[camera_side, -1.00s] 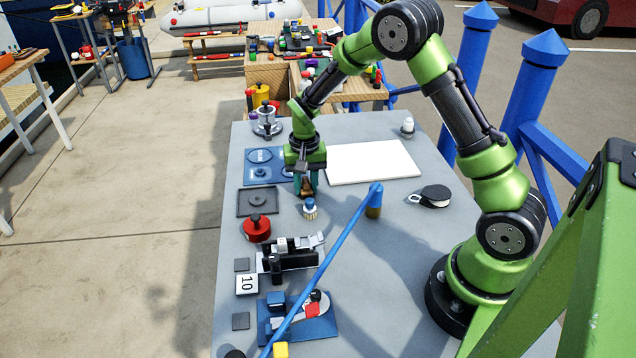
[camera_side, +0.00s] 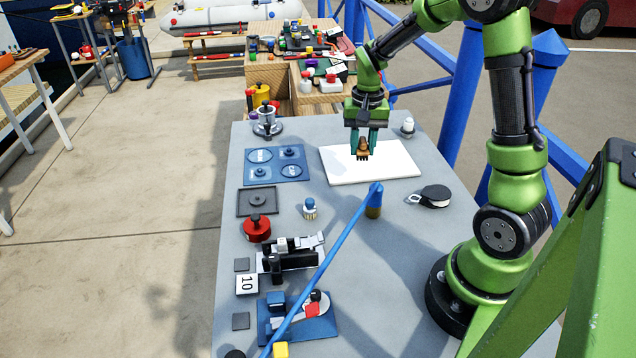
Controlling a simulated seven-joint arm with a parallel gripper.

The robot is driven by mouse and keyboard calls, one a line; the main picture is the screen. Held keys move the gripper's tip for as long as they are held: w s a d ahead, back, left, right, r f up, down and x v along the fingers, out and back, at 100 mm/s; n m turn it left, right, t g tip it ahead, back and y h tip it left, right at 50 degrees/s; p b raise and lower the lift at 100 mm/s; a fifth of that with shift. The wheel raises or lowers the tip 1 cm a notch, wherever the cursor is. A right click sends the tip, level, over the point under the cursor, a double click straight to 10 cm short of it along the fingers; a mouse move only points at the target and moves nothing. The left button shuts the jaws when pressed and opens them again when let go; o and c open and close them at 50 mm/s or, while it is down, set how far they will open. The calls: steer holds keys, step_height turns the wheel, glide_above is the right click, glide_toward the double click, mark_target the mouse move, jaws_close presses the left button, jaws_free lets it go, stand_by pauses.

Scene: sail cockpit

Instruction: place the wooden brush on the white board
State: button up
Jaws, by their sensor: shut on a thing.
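The white board (camera_side: 398,164) lies flat on the grey table, toward its far right. My gripper (camera_side: 363,150) is over the left-middle part of the board, pointing down. Its teal fingers are shut on the wooden brush (camera_side: 363,146), a small brown thing with dark bristles at its lower end. The brush is seen against the board. I cannot tell whether the bristles touch it or hang a little above.
A blue plate (camera_side: 275,180) with round marks lies left of the board. A white-and-blue brush-like piece (camera_side: 310,209), a black-and-white block (camera_side: 432,196) and a white-topped piece (camera_side: 407,127) stand near. A blue bar (camera_side: 330,260) slants across the front.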

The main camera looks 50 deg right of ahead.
steer(key=shift+n, duration=0.7)
steer(key=s+f, duration=0.1)
steer(key=s, duration=0.2)
steer(key=s+d+f, duration=0.1)
steer(key=s, duration=0.2)
steer(key=s+f, duration=0.1)
steer(key=s, duration=0.2)
steer(key=shift+s+d+f, duration=0.15)
steer(key=shift+s+d, duration=0.1)
steer(key=shift+w+d+f, duration=0.1)
steer(key=shift+f, duration=0.1)
steer(key=shift+n, duration=0.3)
steer(key=w+d, duration=0.3)
steer(key=w, duration=0.1)
steer(key=w+d+f, duration=0.1)
steer(key=w+d, duration=0.2)
steer(key=w, duration=0.1)
steer(key=w+d, duration=0.3)
steer(key=w, duration=0.1)
steer(key=shift+w+f, duration=0.15)
steer(key=shift+w, duration=0.15)
steer(key=shift+w+f, duration=0.2)
steer(key=shift+f, duration=1.6)
steer(key=shift+f, duration=0.15)
steer(key=o, duration=1)
steer(key=shift+o, duration=0.2)
